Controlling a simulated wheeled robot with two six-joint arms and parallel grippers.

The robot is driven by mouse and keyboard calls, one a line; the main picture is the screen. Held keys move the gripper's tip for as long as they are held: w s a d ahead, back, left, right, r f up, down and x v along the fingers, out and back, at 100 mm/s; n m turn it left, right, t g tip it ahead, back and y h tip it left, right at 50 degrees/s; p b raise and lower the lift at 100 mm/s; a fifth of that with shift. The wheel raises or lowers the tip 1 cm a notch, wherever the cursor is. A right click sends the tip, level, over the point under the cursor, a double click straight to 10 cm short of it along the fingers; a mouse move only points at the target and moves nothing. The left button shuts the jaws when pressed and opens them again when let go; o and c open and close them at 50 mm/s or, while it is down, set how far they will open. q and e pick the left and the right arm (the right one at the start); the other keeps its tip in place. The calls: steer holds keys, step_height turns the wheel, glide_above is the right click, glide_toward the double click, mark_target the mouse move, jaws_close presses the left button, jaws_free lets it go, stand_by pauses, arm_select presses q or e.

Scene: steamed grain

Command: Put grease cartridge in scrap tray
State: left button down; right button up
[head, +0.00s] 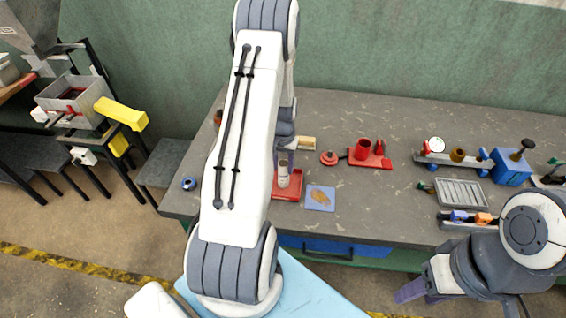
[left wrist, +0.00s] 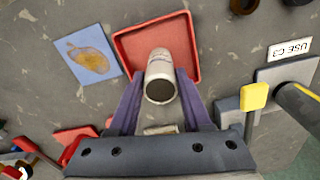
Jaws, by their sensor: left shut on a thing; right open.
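The grease cartridge (head: 283,175) is a pale cylinder with a dark end, held between the purple fingers of my left gripper (head: 285,157). In the left wrist view the cartridge (left wrist: 161,72) lies between both fingertips (left wrist: 160,86), with its far end over the red scrap tray (left wrist: 131,42). In the head view the scrap tray (head: 293,195) sits on the bench, partly hidden behind my left arm. I cannot tell whether the cartridge touches the tray floor. My right gripper (head: 411,291) is open and empty at the lower right, in front of the bench.
A blue card with a brown stain (head: 320,198) lies right of the tray. A red holder (head: 370,160) stands farther right on the grey bench (head: 390,215). A grooved metal tray (head: 461,192) and a blue block (head: 510,167) are at the right. Bare bench lies between.

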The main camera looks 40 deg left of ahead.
arm_select(q)
steer(key=shift+f, duration=0.1)
steer(key=shift+c, duration=1.7)
jaws_free()
